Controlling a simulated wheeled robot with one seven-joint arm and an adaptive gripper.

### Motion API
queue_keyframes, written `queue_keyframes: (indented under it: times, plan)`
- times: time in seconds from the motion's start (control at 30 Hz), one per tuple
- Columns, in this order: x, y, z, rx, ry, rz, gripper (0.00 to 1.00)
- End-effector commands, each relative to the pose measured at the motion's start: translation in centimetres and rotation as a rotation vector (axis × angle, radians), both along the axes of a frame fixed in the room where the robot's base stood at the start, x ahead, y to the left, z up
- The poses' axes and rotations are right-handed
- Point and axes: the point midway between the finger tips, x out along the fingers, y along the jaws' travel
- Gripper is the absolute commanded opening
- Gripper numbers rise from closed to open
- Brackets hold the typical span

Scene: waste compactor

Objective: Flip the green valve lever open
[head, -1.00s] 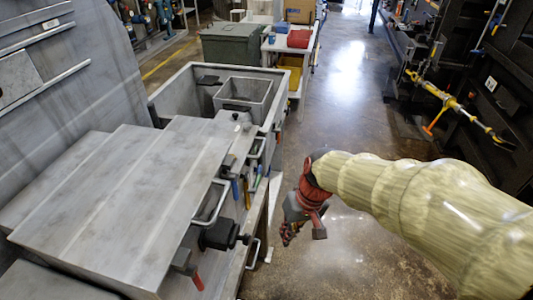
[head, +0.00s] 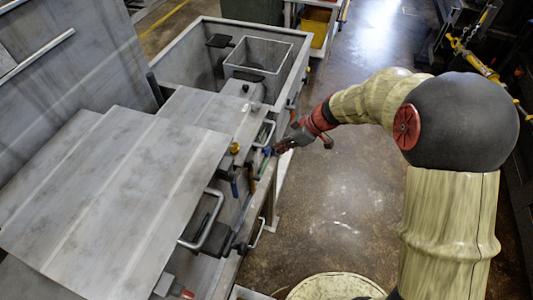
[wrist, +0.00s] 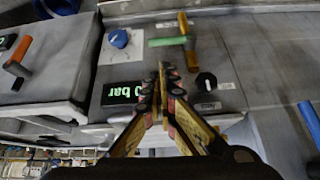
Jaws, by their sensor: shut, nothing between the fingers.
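The green valve lever (wrist: 168,41) lies crosswise in the wrist view, just above my fingertips, with its right end at a yellow-orange lever or handle (wrist: 183,22). It also shows as a small green bar (head: 265,163) on the front of the grey machine in the head view. My gripper (wrist: 165,72) is shut and empty, with its fingertips together just below the green lever in the wrist picture. I cannot tell if they touch it. In the head view my gripper (head: 281,148) is at the machine's front side.
A blue knob (wrist: 119,38), a black knob (wrist: 206,81) and a display (wrist: 124,93) sit around the fingertips. An orange-handled lever (wrist: 19,52) is at left and a blue handle (wrist: 309,121) at right. Metal handles (head: 205,220) stick out along the machine front. The floor at right is open.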

Motion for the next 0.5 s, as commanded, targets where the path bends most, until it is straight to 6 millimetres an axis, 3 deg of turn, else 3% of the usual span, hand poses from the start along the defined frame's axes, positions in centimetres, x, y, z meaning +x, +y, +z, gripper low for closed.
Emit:
queue_keyframes:
  times: [0.5]
  plan:
    - [-0.02, 0.03, -0.1, -0.013, -0.03, 0.05, 0.0]
